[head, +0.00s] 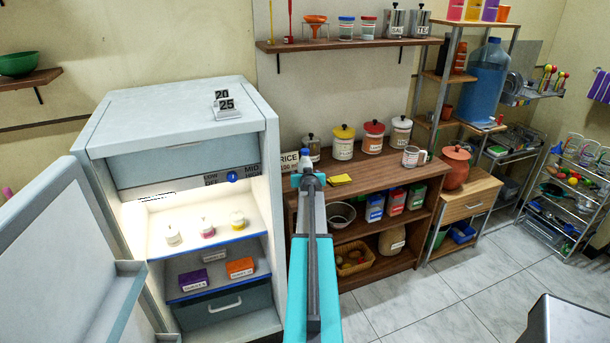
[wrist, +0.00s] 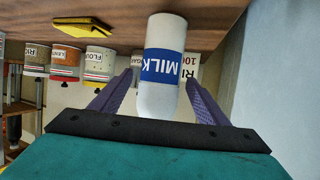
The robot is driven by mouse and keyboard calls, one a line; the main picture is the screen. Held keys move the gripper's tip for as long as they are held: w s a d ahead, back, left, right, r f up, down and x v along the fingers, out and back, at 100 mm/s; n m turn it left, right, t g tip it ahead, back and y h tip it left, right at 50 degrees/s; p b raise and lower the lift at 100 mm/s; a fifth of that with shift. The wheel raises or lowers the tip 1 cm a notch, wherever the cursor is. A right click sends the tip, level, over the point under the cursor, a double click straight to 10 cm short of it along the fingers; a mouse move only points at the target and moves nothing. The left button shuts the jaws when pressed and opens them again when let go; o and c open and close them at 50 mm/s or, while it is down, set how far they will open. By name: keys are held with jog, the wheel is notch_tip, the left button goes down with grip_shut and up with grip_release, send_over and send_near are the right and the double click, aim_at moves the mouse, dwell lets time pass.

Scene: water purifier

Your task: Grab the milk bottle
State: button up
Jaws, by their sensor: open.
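The milk bottle (wrist: 158,92) is white with a blue label reading MILK. It stands on the wooden counter, which shows upside down in the wrist view. My gripper (wrist: 160,80) is open, with one finger on each side of the bottle; I cannot tell whether either finger touches it. In the head view my arm reaches to the counter's left end, and my gripper (head: 308,179) hides most of the bottle. Only the bottle's blue and white top (head: 305,154) shows above it.
A yellow pad (head: 340,180) lies to the right of my gripper on the counter (head: 385,184). The open fridge (head: 180,115) is close on the left. A rice container (head: 289,161) is behind the bottle.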

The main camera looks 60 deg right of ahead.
jog(key=shift+c, duration=0.4)
jog(key=c, duration=1.4)
jog(key=shift+w+r, duration=0.1)
jog(key=shift+c, duration=0.4)
jog(key=shift+r, duration=0.1)
jog(key=a+f+b+v, duration=0.1)
jog(key=b+v, duration=0.5)
jog(key=v, duration=1)
jog(key=shift+a+f, duration=0.2)
jog(key=shift+f, duration=0.05)
